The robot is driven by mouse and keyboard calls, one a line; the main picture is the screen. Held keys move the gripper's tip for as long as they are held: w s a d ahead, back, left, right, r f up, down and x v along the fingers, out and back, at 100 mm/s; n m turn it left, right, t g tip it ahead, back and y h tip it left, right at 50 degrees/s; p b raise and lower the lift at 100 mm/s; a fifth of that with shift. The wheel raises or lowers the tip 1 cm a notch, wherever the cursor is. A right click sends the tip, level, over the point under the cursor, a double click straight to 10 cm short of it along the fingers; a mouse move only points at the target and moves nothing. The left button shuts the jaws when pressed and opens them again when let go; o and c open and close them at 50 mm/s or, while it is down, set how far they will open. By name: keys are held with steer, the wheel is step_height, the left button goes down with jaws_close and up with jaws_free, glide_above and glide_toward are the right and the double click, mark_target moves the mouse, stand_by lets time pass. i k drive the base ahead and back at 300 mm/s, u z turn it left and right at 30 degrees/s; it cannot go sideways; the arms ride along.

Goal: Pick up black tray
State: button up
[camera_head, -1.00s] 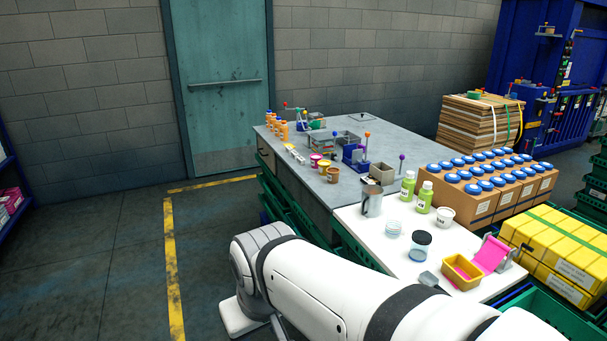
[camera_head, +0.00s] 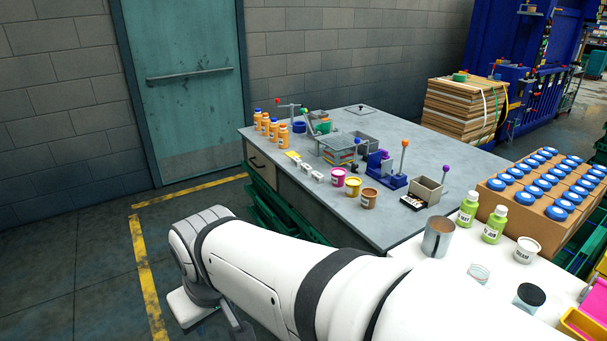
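A small black tray-like item (camera_head: 413,202) with pale markings lies on the grey workbench (camera_head: 330,217), near its front right edge. It sits just left of and in front of a small open grey bin (camera_head: 427,188). It is small in the picture, and I cannot tell what it holds. No other black tray is clear. My white arm crosses the lower part of the view, well in front of the workbench.
Brown, yellow and pink tubs (camera_head: 338,178) stand left of the black item. A metal cup (camera_head: 437,237) and green bottles (camera_head: 468,207) stand on the white table at right. Blue-capped containers (camera_head: 545,183) stand beyond. Floor at left is clear.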

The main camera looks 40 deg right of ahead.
mark_target(415, 204)
steer(key=i, duration=1.75)
steer(key=z, duration=3.35)
steer(key=i, duration=1)
